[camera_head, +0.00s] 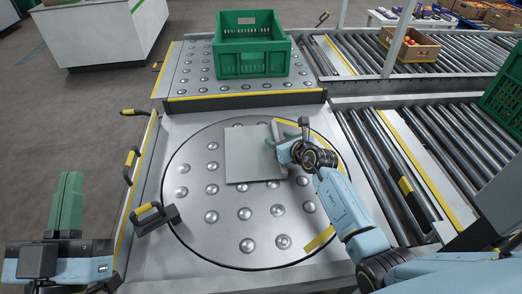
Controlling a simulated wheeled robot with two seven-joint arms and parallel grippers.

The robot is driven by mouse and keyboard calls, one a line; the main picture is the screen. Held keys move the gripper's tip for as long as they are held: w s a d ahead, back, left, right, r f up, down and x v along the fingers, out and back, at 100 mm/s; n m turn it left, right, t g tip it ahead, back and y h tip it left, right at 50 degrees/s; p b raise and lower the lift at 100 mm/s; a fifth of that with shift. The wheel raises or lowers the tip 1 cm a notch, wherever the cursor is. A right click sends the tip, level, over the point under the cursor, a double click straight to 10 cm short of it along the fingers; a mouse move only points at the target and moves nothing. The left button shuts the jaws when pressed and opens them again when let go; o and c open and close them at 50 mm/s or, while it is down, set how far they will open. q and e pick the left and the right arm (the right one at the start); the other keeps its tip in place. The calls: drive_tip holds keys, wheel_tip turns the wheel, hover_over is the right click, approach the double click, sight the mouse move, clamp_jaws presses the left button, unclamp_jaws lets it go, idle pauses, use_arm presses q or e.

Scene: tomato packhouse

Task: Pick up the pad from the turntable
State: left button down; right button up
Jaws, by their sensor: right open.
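The pad (247,157) is a flat, grey-green square lying on the round metal turntable (194,213), a little above its middle in the view. My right gripper (278,142) is open at the pad's right edge, its green fingers pointing left over or beside that edge. I cannot tell whether it touches the pad. My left gripper (67,203) is at the lower left, off the turntable, with green fingers pointing away from me. Its fingers overlap in this view, so their gap is hidden.
A green crate (241,65) stands on the ball table beyond the turntable. Roller conveyors (442,150) run along the right, with a cardboard box (417,52) of produce farther back. A black-and-yellow handle (156,217) stands at the turntable's left edge.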

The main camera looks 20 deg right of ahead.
drive_tip(key=c, duration=1)
drive_tip(key=shift+r, duration=0.1)
